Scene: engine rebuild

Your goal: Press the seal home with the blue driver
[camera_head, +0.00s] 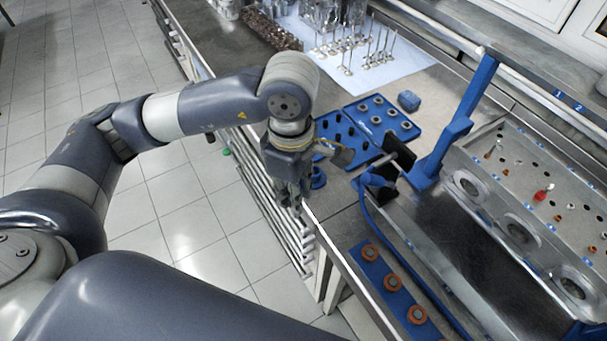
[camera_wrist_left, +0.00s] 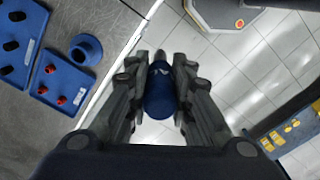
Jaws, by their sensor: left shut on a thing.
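My left gripper (camera_head: 286,196) hangs beside the bench's front edge. In the left wrist view, its fingers (camera_wrist_left: 163,85) are shut on the blue driver (camera_wrist_left: 160,92), a dark blue rounded body with a narrower grey tip pointing away. The driver is largely hidden in the head view. The metal cylinder head (camera_head: 520,150) lies at the right, well away from the gripper. A red piece (camera_head: 543,192) stands on it, and small orange pieces sit in its top; which one is the seal I cannot tell. My right gripper is not in view.
A blue round holder (camera_head: 318,178) stands near the bench edge, also in the left wrist view (camera_wrist_left: 86,48). Blue trays (camera_head: 352,112) lie behind it. A blue upright fixture (camera_head: 452,132) rises beside the head. A blue strip (camera_head: 379,271) carries orange-brown rings. Valves stand on white paper (camera_head: 412,60).

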